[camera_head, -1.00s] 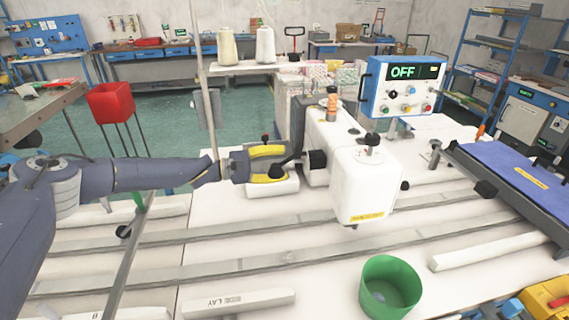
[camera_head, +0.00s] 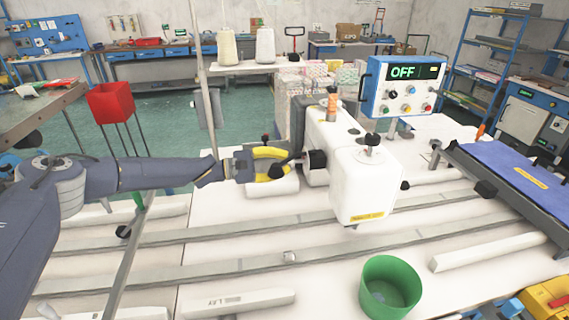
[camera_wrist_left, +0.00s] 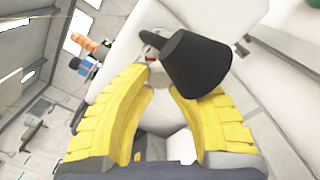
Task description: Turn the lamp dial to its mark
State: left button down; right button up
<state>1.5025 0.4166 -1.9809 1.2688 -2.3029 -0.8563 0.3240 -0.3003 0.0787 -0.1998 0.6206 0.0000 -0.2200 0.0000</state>
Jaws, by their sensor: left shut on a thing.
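My left gripper (camera_head: 292,158), with yellow fingers, is at the left end of the white sewing machine (camera_head: 365,185). The dial's mark cannot be made out. My right gripper is not in view.
A blue control box (camera_head: 400,86) reading OFF stands behind the machine. Two thread cones stand on a shelf (camera_head: 245,66) behind my gripper. A green bin (camera_head: 390,287) stands at the front, and a blue-topped board (camera_head: 525,175) is at the right. Long rails cross the white table.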

pick_arm(q)
jog(key=shift+m, duration=0.6)
jog(key=shift+a+m, duration=0.1)
jog(key=shift+m, duration=1.1)
jog(key=shift+w+m, duration=0.1)
jog(key=shift+m, duration=1.4)
jog(key=c, duration=1.1)
grip_release()
jog(key=a, duration=0.4)
jog(key=s+a, duration=0.1)
jog(key=a, duration=0.7)
jog(key=shift+s, duration=0.2)
